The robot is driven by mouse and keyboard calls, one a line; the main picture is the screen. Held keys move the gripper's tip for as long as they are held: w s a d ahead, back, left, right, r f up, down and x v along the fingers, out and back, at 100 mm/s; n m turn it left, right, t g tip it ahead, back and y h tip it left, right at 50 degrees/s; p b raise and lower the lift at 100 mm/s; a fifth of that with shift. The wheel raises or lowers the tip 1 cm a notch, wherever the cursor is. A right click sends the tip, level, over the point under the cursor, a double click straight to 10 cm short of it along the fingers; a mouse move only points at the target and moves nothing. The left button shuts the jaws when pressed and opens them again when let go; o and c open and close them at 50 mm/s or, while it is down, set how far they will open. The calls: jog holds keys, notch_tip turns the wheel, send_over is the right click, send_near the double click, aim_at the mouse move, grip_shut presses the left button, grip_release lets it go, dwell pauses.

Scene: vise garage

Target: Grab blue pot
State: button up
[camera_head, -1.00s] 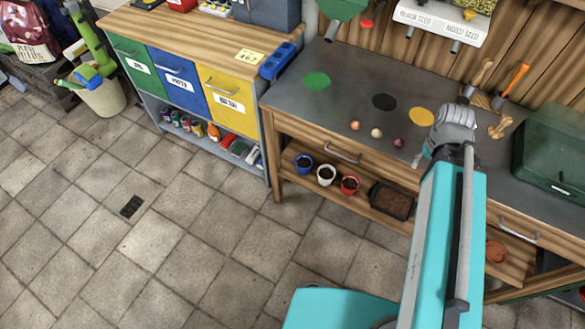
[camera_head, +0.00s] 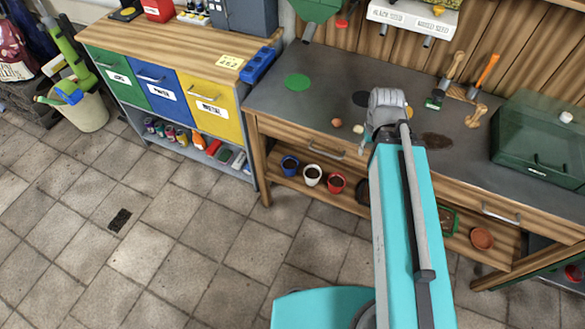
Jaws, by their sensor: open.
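The blue pot (camera_head: 290,165) is small, with dark soil in it. It stands at the left end of the shelf under the grey-topped bench, beside a white pot (camera_head: 312,175) and a red pot (camera_head: 336,184). My gripper (camera_head: 368,135) is above the bench top near its front edge, to the right of and higher than the blue pot. It is apart from the pot. The gripper is open, though its fingers are small and partly hidden by the arm in this view.
The bench top (camera_head: 285,110) holds a green disc, small balls, hand tools and a green transparent box (camera_head: 540,140). A drawer handle (camera_head: 323,150) sits above the pots. A cabinet with coloured bins (camera_head: 210,105) stands left. The tiled floor (camera_head: 200,230) in front is clear.

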jog(key=w+a+f+n+h+b, duration=0.1)
jog(key=w+a+f+n+b, duration=0.1)
jog(key=f+b, duration=1.8)
jog(key=w+a+f+n+h+b, duration=0.1)
jog(key=w+a+f+n+b, duration=0.1)
jog(key=f+b, duration=1.85)
jog(key=w+a+f+n+t+h+b, duration=0.25)
jog(key=w+a+n+b, duration=0.25)
jog(key=a+n, duration=0.3)
jog(key=w+a+f+n+t+h+b, duration=0.15)
jog(key=w+a+n+h+b, duration=0.35)
jog(key=a, duration=0.5)
jog(key=w+a+r+n+t+b, duration=0.2)
jog(key=a+n, duration=0.6)
jog(key=a, duration=0.4)
jog(key=shift+t+h+b, duration=0.35)
jog(key=shift+t+b, duration=0.05)
jog(key=shift+t, duration=0.5)
jog(key=shift+w+d+f, duration=0.1)
jog(key=shift+w+f, duration=0.05)
